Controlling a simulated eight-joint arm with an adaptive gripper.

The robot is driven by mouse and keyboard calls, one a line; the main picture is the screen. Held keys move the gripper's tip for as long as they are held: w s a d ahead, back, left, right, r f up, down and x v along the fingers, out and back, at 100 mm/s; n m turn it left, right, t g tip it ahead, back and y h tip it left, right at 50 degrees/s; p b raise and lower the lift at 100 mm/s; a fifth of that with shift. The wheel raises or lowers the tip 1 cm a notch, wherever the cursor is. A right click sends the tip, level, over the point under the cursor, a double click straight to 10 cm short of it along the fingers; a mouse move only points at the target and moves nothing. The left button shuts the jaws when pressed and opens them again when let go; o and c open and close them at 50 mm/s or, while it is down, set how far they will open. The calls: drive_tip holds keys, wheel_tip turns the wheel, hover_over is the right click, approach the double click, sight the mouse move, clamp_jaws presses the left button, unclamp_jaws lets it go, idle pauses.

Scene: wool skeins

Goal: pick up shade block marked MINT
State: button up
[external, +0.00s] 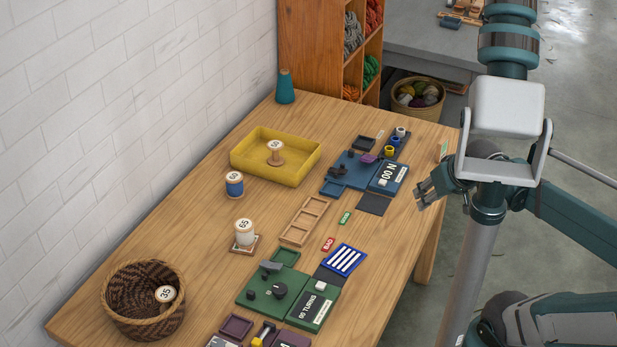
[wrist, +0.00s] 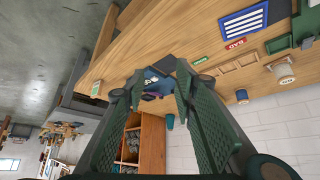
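I cannot read the word MINT on any block. A small green block (external: 345,218) with pale lettering lies in the middle of the table. It also shows in the wrist view (wrist: 200,60). A pale mint-green piece (external: 443,151) is at the table's right edge; in the wrist view it (wrist: 96,88) shows at the left, its marking too small to read. My gripper (external: 424,194) is above the table's right edge, apart from both pieces. In the wrist view its two fingers (wrist: 160,70) are spread, with nothing between them.
A red block (external: 328,244) lies near a blue striped plate (external: 343,260). An empty wooden tray (external: 304,220), yellow tray (external: 236,151), spools, blue board (external: 343,174) and green board (external: 250,293) crowd the table. A wicker basket (external: 112,314) stands front left. A white wall borders the left.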

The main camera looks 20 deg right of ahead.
drive_tip(key=w+d+r+m+g+h+p, duration=0.1)
drive_tip(key=w+d+r+m+p, duration=0.3)
drive_tip(key=w, duration=0.6)
drive_tip(key=m+g+h+p, duration=0.3)
drive_tip(key=m+g+p, duration=0.1)
drive_tip(key=m+p, duration=0.35)
hover_over(434, 144)
drive_tip(key=s+a, duration=0.1)
drive_tip(key=a, duration=0.1)
drive_tip(key=shift+n, duration=0.25)
wheel_tip(434, 144, down, 13)
drive_tip(key=shift+s, duration=0.1)
drive_tip(key=shift+w+d+f, duration=0.2)
drive_tip(key=shift+d+f, duration=0.25)
drive_tip(key=shift+f, duration=0.1)
drive_tip(key=shift+f, duration=0.15)
